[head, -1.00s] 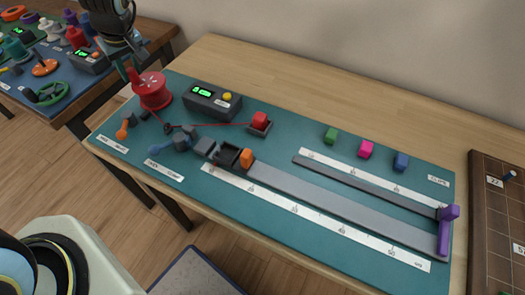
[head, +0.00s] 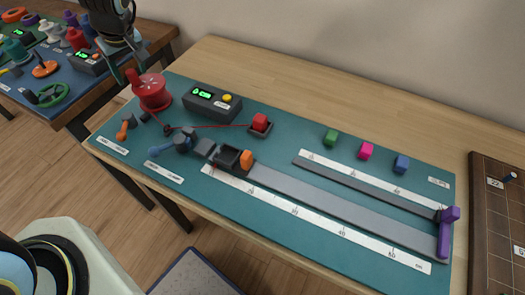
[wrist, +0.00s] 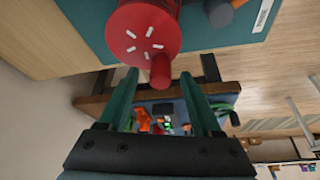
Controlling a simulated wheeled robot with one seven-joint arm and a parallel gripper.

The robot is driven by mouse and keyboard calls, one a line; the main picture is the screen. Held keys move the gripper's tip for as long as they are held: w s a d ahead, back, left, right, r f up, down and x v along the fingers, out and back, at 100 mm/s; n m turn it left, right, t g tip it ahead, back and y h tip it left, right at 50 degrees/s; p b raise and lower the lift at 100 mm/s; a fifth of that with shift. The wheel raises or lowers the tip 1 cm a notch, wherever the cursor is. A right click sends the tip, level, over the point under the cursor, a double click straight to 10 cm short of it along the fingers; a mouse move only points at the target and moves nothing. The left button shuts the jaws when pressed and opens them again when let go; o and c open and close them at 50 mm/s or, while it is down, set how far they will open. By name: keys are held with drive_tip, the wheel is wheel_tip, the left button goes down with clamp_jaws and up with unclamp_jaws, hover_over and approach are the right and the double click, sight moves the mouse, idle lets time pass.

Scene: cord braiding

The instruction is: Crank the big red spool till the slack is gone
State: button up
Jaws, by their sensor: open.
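The big red spool (head: 153,93) stands at the left end of the teal board, with its red crank knob (head: 131,76) on the left side of its top. In the wrist view the spool's top (wrist: 140,32) shows pale marks, and the knob (wrist: 160,71) stands between my fingertips. My gripper (head: 131,71) is open around the knob; its fingers (wrist: 158,80) appear apart from it on both sides. A thin red cord (head: 210,127) runs from the spool past a small dark guide (head: 167,129) to a red block (head: 260,121); that stretch looks straight.
Grey clamp parts with blue and orange handles (head: 246,159) sit in front. Green, pink and blue clips lie at the back right. A second cluttered table (head: 55,85) stands to the left.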

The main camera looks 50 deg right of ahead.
drive_tip(key=b+v, duration=0.1)
drive_tip(key=v, duration=0.9)
drive_tip(key=shift+r, duration=0.15)
drive_tip(key=shift+s, duration=0.1)
drive_tip(key=s+a+f+g, duration=0.1)
drive_tip(key=a, duration=1.4)
drive_tip(key=s+a+f+g, duration=0.1)
drive_tip(key=a, duration=1.4)
drive_tip(key=shift+s+a+f+g, duration=0.35)
drive_tip(key=shift+s+f+g, duration=0.05)
